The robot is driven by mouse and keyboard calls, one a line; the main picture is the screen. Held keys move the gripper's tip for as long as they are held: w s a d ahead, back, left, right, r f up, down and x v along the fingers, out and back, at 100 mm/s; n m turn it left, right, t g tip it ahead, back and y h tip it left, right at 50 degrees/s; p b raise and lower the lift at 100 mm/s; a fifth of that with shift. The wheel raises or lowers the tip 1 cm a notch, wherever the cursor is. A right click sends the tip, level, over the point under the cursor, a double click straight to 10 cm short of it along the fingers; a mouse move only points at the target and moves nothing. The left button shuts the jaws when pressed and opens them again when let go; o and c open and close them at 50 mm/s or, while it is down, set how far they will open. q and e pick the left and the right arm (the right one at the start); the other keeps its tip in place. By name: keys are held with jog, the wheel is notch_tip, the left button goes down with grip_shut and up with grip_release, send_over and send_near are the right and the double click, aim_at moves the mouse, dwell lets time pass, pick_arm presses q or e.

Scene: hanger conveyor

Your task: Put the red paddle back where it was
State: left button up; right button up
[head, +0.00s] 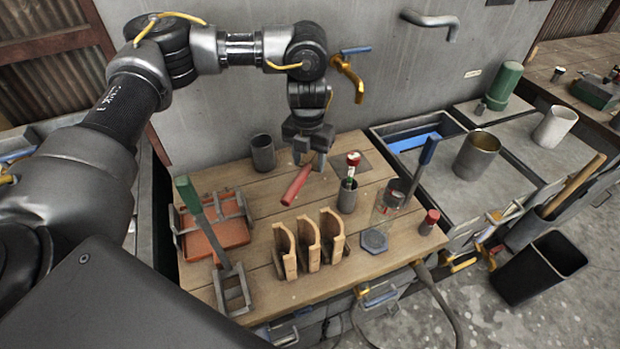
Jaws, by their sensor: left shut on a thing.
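The red paddle (296,187) is in my left gripper (308,158), above the back middle of the wooden table. The paddle slants down towards the lower left, and its upper end is hidden at the jaws. My left gripper points down and is shut on it. A wooden rack with upright curved dividers (283,250) stands on the table in front of the paddle and apart from it. I cannot tell whether the paddle's lower end clears the tabletop. My right gripper is not in view.
A dark grey cup (263,152) stands behind left of the paddle. A grey cup (347,198) holding a red-topped item stands to its right. A metal frame (238,289) holds a green-handled tool (188,195) at left. A red-capped jar (429,222) is near the right edge.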

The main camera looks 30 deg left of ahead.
aim_at(309, 166)
pick_arm(q)
notch_tip(309, 166, up, 4)
jog(key=shift+r, duration=0.45)
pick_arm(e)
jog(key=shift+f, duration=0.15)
pick_arm(q)
jog(key=n, duration=0.2)
jog(key=s+r+n+p, duration=0.1)
jog(key=shift+d+n, duration=0.3)
jog(key=shift+n, duration=0.1)
pick_arm(e)
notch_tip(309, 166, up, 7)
jog(key=p, duration=0.5)
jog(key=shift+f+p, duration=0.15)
jog(key=shift+p, duration=0.15)
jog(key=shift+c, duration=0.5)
pick_arm(q)
jog(key=s+d+r+n, duration=0.2)
jog(key=s+n, duration=0.6)
jog(key=n, duration=1.2)
jog(key=shift+r+n, duration=0.3)
jog(key=shift+n, duration=0.1)
